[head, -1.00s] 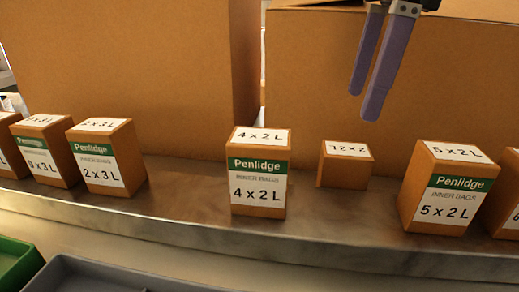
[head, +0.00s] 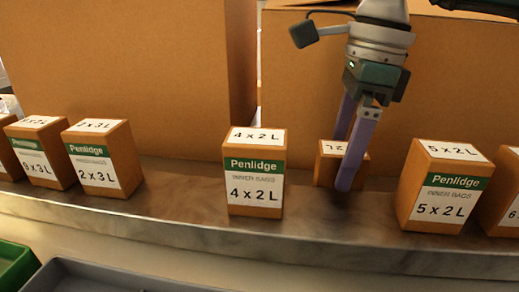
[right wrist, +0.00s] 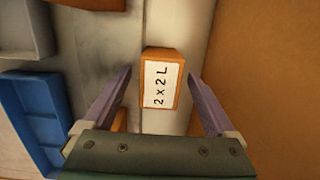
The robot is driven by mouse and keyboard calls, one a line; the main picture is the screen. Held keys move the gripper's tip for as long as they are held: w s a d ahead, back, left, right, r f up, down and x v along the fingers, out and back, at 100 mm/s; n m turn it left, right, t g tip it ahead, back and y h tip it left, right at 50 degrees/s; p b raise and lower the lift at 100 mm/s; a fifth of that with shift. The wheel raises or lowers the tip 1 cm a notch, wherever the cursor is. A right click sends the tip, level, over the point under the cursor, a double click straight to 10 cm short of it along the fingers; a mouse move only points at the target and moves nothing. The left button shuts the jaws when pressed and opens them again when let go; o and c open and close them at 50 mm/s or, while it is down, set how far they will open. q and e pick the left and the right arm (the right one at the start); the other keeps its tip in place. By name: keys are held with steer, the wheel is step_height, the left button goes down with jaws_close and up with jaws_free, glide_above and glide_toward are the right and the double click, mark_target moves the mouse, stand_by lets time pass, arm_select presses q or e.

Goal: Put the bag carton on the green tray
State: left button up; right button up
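Several orange-brown Penlidge bag cartons stand in a row on a metal shelf (head: 160,214). A smaller carton (head: 325,170) with an upside-down top label stands in the row's gap, partly hidden by my right gripper (head: 342,163). In the right wrist view a carton marked 2 x 2 L (right wrist: 161,80) lies between the open fingers of the right gripper (right wrist: 162,74), with space on both sides; it looks like the same one. I cannot tell whether the fingertips reach down to it. A green tray (head: 14,264) shows at the lower left. My left gripper is not in view.
The 4 x 2 L carton (head: 254,172) stands left of the gripper and the 5 x 2 L carton (head: 443,187) right. Large cardboard boxes (head: 130,75) rise behind. A grey tray (head: 75,278) lies below the shelf; a blue tray (right wrist: 38,120) shows in the wrist view.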

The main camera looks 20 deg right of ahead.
jaws_close()
stand_by(0.5)
steer(key=shift+r, duration=0.1)
step_height(320, 180, up, 20)
steer(key=p, duration=1.5)
